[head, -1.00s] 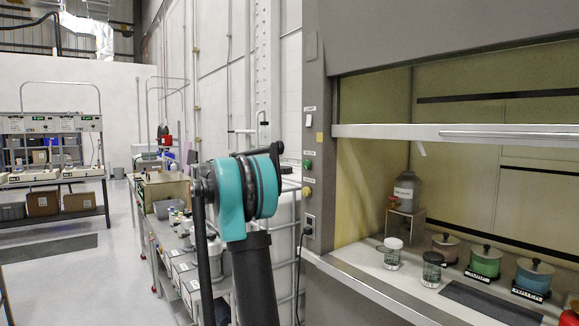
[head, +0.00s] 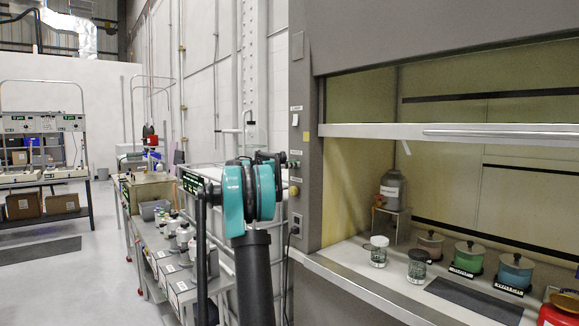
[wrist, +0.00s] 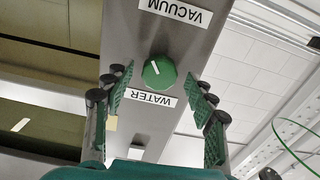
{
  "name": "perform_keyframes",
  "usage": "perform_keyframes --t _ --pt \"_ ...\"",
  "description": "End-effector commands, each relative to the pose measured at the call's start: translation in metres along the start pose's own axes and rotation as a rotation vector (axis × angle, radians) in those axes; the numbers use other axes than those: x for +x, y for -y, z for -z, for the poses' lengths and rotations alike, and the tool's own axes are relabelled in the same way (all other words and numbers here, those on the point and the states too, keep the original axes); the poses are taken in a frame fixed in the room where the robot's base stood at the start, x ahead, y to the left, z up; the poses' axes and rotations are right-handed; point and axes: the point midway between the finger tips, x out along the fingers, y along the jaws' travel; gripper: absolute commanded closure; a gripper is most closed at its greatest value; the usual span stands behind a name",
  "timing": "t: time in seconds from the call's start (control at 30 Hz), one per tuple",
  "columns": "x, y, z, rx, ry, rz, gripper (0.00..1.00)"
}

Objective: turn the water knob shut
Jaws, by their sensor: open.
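The green water knob (wrist: 159,74) is on the grey post in the wrist view, with a short white pointer line slanted on its face. An upside-down WATER label (wrist: 152,98) sits just below it. My gripper (wrist: 161,84) is open, with one green-padded finger to the left of the knob and one to the right. I see no contact with it; the remaining depth is hard to judge. In the head view the green knob (head: 293,164) is small on the hood's post, close to my teal arm joint. My fingers cannot be made out clearly there.
A VACUUM label (wrist: 175,11) lies above the knob in the wrist view. A yellow knob (head: 293,190) sits lower on the post. The fume hood holds jars, colored pots and a grey bottle (head: 392,190). A cart (head: 160,240) with bottles stands left of my arm.

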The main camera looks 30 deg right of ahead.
Motion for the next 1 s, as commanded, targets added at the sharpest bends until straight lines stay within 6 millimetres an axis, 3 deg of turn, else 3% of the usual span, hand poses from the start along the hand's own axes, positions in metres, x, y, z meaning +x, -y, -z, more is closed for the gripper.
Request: perform_keyframes --t 0.33,0.73,1.0 --pt "0.0045 -0.0005 0.0 0.0 0.0 -0.001 0.44" --pt "0.0042 -0.0005 -0.0001 0.0 0.0 -0.001 0.92" --pt "0.0042 -0.0005 -0.0002 -0.023 0.0 -0.001 0.94"
